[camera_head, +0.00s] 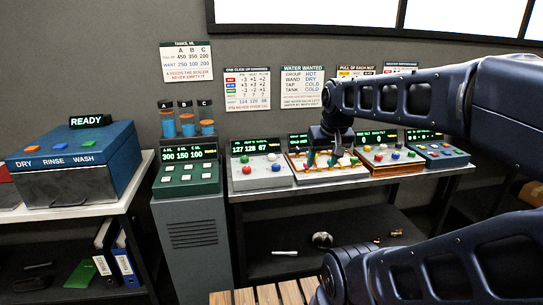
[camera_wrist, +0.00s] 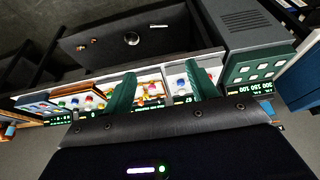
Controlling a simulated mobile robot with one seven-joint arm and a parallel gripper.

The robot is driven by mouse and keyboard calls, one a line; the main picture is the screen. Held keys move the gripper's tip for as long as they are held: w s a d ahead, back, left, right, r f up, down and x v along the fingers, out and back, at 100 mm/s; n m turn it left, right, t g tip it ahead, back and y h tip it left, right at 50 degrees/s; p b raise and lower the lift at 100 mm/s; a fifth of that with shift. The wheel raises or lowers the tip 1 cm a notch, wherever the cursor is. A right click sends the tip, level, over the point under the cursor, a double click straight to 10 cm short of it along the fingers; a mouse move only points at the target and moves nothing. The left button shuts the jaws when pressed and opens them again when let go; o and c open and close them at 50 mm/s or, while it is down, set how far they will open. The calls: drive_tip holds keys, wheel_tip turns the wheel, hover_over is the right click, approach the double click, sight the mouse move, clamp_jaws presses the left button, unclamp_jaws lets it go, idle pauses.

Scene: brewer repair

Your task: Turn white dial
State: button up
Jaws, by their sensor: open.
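My gripper (camera_head: 325,158) hangs above the second panel from the left on the bench, with its two green fingers apart and nothing seen between them. In the wrist view, my gripper (camera_wrist: 163,88) has its fingers spread on either side of that orange-edged panel (camera_head: 330,178), which carries several small coloured knobs. The fingers and wrist partly hide its knobs. I cannot tell for certain which knob is the white dial, or whether a finger touches one. The wrist view shows the bench turned nearly upside down.
A white panel (camera_head: 260,178) with coloured knobs stands to the left. An orange panel (camera_head: 388,160) and a blue panel (camera_head: 440,156) stand close on the right. A grey cabinet (camera_head: 195,235) with tanks on top is further left. Loose metal parts lie on the lower shelf.

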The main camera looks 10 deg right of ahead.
drive_tip(key=w+r+g, duration=0.1)
drive_tip(key=w+r, duration=0.1)
drive_tip(key=w, duration=0.6)
drive_tip(key=w+r, duration=0.3)
drive_tip(key=w, duration=0.4)
drive_tip(key=n+g, duration=0.2)
drive_tip(key=g, duration=0.1)
hover_over(272, 155)
wheel_tip(272, 155, down, 18)
wheel_tip(272, 155, down, 11)
drive_tip(key=shift+r, duration=0.2)
drive_tip(key=shift+a, duration=0.1)
drive_tip(key=c, duration=1)
